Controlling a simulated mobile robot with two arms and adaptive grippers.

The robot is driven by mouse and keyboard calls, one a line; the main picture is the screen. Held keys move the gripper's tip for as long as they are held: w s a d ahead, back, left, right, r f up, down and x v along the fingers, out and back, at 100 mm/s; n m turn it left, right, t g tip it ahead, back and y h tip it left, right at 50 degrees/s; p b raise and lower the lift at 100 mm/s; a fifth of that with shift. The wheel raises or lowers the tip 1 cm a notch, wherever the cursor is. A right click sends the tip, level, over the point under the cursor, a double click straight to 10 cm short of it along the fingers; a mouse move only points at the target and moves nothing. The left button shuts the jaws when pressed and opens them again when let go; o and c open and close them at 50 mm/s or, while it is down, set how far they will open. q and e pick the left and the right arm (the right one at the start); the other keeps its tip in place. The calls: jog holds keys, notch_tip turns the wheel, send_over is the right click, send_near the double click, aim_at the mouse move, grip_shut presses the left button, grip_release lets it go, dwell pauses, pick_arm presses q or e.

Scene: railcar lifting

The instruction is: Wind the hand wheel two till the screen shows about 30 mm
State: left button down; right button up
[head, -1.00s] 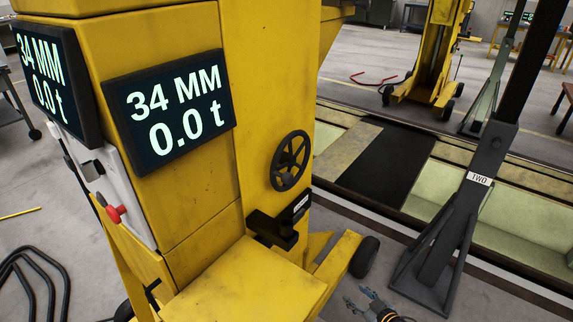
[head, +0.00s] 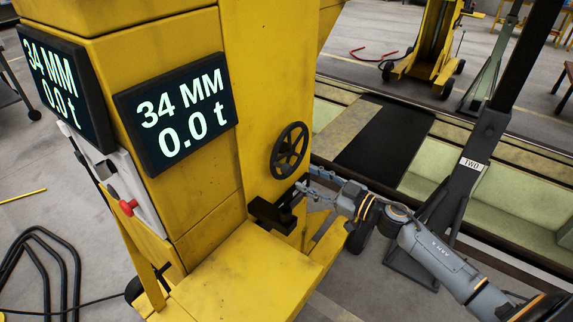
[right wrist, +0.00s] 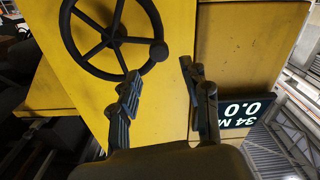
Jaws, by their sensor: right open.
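The black spoked hand wheel (head: 289,150) is on the side of the yellow lifting column (head: 275,60). The screen (head: 178,112) on the column reads 34 MM and 0.0 t. My right gripper (head: 303,190) is open and empty, just below the wheel and near the black bracket (head: 272,213). In the right wrist view, the wheel (right wrist: 110,38) is ahead at upper left, with a round knob (right wrist: 159,51) on its rim. The open fingers (right wrist: 160,85) point at the knob without closing on it; whether they touch it is unclear. My left gripper is not in view.
A second screen (head: 62,85) with the same reading is on the column's left face. A dark stand (head: 463,180) labelled TWO is to the right, behind my right arm. A red knob (head: 128,207) sits on the control box.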

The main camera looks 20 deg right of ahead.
aim_at(290, 170)
jog(key=p+x, duration=0.1)
jog(key=x, duration=0.7)
jog(key=shift+w, duration=0.1)
grip_shut()
